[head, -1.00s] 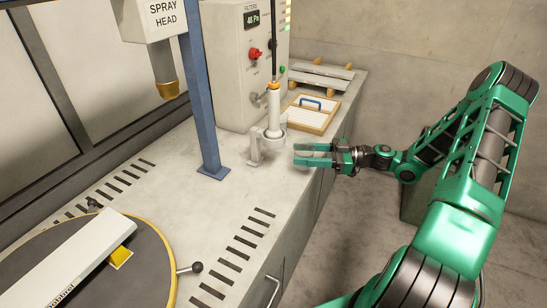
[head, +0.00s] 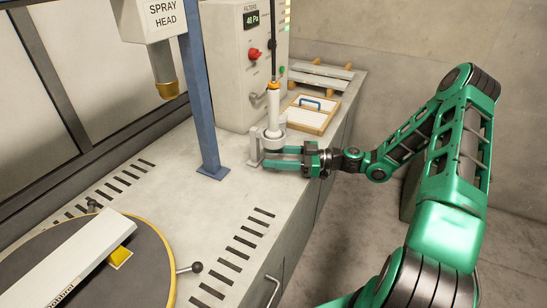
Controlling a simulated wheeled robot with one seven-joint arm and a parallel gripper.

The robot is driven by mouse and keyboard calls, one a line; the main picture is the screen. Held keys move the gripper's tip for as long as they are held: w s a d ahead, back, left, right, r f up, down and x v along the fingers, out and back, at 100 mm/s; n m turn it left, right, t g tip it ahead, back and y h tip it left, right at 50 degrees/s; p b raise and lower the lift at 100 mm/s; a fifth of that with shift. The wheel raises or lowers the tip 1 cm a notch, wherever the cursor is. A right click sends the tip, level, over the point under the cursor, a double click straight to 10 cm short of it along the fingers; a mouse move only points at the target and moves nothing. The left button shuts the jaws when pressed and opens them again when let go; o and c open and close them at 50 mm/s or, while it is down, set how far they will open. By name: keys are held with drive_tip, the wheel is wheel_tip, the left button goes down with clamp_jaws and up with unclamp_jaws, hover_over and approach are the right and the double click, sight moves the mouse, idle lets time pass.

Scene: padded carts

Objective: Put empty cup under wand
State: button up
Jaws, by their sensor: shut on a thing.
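The white wand (head: 273,108) stands upright beside the control cabinet, a dark hose rising from its top. Its lower end sits in a grey holder (head: 255,150) with a bracket on the bench. My green gripper (head: 277,157) reaches in from the right, low over the bench, its fingertips close to the foot of the wand holder. It is shut on a pale thing between the fingers, which I take to be the cup (head: 287,157). The cup is mostly hidden by the fingers and blends with the bench. I cannot tell whether it is directly under the wand or touches the bench.
A blue post (head: 200,100) stands left of the wand. The control cabinet (head: 232,60) is behind it. A framed filter (head: 307,113) with a blue handle lies at the back right. A round turntable (head: 150,280) holding a white panel (head: 75,260) is at front left.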

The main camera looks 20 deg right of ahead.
drive_tip(key=shift+f, duration=0.1)
drive_tip(key=o, duration=1)
drive_tip(key=shift+d, duration=0.3)
drive_tip(key=v, duration=1.1)
drive_tip(key=shift+s+d, duration=0.1)
drive_tip(key=shift+d, duration=0.15)
